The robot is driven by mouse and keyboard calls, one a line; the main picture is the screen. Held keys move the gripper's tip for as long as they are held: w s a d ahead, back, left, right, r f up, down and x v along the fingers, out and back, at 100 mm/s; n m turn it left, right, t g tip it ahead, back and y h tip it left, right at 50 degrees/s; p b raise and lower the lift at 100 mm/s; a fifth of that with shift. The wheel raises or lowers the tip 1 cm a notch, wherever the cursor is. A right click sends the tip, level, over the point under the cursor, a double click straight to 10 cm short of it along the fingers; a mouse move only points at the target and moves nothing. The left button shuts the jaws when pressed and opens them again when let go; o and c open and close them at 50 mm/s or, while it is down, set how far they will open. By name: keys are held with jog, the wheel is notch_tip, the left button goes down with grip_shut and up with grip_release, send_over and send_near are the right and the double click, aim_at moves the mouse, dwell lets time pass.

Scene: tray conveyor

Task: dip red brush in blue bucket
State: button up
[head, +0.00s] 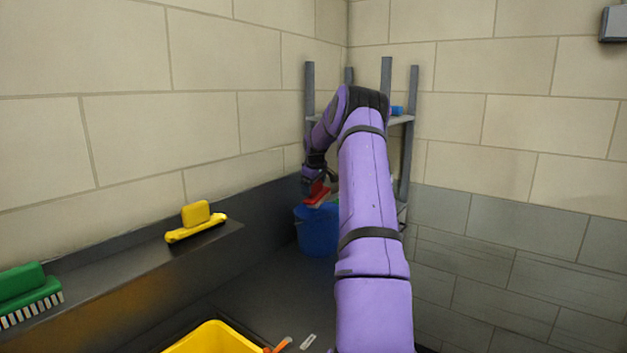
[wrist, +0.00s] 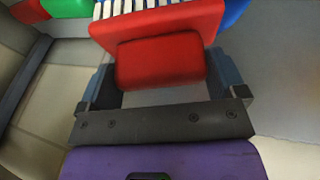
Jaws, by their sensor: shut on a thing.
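The red brush (head: 317,194) is in my gripper (head: 313,180), just above the blue bucket (head: 318,232) in the head view. In the wrist view, the red brush (wrist: 162,60) has its block between the two fingers of my gripper (wrist: 160,85), with white bristles along its far edge. The gripper is shut on it. A bit of blue, perhaps the bucket (wrist: 232,12), shows behind the brush at the top. My arm hides the right side of the bucket in the head view. I cannot tell whether the bristles are inside the bucket.
A grey shelf rack (head: 404,160) stands in the corner behind my arm.

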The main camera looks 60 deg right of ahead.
aim_at(314, 196)
jog(key=shift+f, duration=2.6)
jog(key=shift+r, duration=0.1)
jog(key=shift+r, duration=3.85)
jog(key=shift+r, duration=2)
